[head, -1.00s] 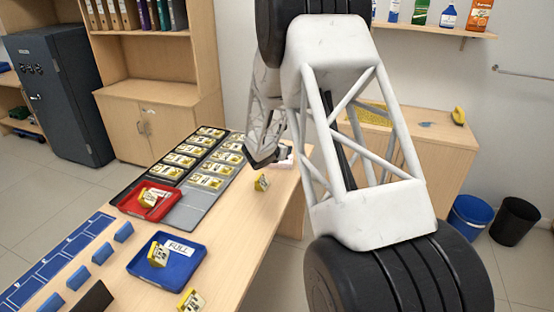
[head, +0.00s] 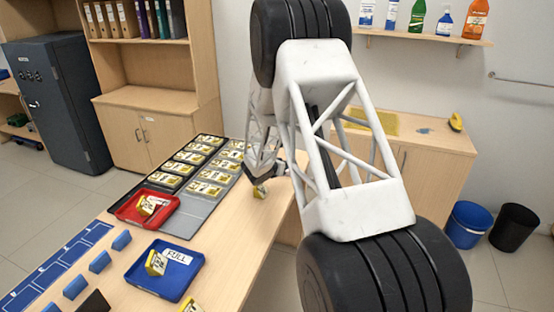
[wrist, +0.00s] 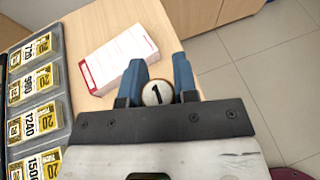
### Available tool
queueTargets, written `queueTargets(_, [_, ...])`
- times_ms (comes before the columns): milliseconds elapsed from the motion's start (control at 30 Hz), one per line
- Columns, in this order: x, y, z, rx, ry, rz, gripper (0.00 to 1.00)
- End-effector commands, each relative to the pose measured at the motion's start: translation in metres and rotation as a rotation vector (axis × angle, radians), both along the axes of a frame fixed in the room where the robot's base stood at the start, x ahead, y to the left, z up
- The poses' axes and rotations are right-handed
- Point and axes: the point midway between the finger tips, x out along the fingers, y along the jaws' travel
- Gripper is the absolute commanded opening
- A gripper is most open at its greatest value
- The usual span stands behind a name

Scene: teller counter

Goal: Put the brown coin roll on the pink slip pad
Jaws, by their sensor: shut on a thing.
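The brown coin roll (wrist: 156,93) is between the two blue fingers of my gripper (wrist: 157,82) in the wrist view. Its round pale end with a black 1 faces the camera. My gripper is shut on it. The pink slip pad (wrist: 120,58), a white block with pink-red edges, lies on the counter just beyond and left of the fingers, apart from them in the picture. In the head view my gripper (head: 262,178) is low over the counter's far right part. There my arm largely hides the roll and the pad.
A dark rack of banknote bundles (head: 190,163) stands left of my gripper. A red tray (head: 128,212) and a blue tray (head: 180,292) are nearer. The counter (head: 232,235) is clear right of the trays.

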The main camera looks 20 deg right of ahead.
Motion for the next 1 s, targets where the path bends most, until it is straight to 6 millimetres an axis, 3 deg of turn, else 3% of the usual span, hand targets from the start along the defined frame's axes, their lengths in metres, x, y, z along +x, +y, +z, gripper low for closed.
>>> queueTargets(1000, [0.123, -0.04, -0.013, 0.0, 0.0, 0.0, 0.0])
